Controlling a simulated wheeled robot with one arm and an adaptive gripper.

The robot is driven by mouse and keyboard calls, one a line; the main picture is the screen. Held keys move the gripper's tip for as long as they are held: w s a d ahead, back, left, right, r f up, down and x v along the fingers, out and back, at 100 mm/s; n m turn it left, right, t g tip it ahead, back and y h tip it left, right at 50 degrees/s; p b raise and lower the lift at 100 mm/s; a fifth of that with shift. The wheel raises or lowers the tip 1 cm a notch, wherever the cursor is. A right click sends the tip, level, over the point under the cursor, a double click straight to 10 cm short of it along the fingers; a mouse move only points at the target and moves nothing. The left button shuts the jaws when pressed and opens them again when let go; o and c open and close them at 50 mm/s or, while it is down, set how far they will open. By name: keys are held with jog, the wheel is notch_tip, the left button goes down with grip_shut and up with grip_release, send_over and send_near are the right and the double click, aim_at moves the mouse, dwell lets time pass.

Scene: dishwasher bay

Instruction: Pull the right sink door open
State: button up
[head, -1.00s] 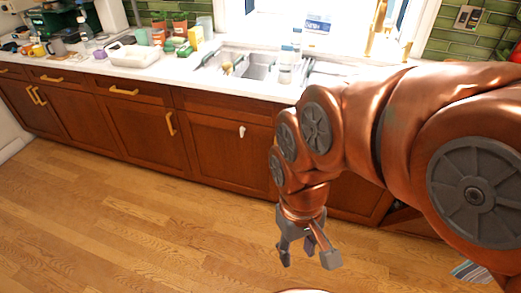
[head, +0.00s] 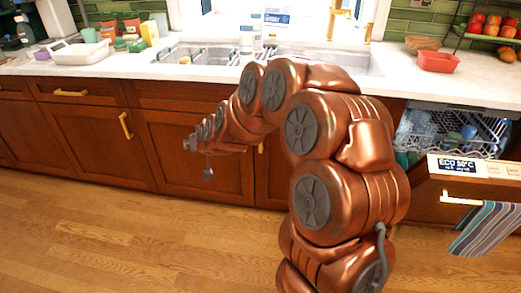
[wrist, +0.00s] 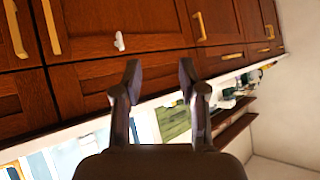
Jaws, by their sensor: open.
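The right sink door (head: 271,180) is brown wood below the sink, partly hidden behind my arm in the head view. It looks closed. Its brass handle (head: 261,148) shows beside my arm, and upright at the left edge of the wrist view (wrist: 15,28). The left sink door (head: 180,140) carries a white hook (wrist: 119,41) and has its own brass handle (wrist: 50,27). My gripper (wrist: 159,72) is open and empty, its fingers apart, in front of the left sink door side. In the head view my gripper (head: 205,165) is small and partly hidden.
The dishwasher (head: 460,140) at right stands open with its rack showing, and a striped towel (head: 485,230) hangs on its door. The counter (head: 120,68) runs above the doors, with a double sink (head: 335,60). The wooden floor (head: 120,235) at left is clear.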

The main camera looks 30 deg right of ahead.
jog(key=w+d+f+m+t+h+b, duration=0.1)
jog(key=w+d+f+m+h+b, duration=0.1)
jog(key=d+f+h+b, duration=0.5)
jog(key=w+d+f+m+t+h+b, duration=0.1)
jog(key=w+d+f+m, duration=0.3)
jog(key=d, duration=0.7)
jog(key=w+d+f+t+h+b, duration=0.1)
jog(key=d+f+h+b, duration=0.3)
jog(key=d+f, duration=0.45)
jog(key=x, duration=0.5)
jog(key=r+b+x, duration=0.1)
jog(key=x, duration=0.2)
jog(key=shift+s+r, duration=0.1)
grip_shut()
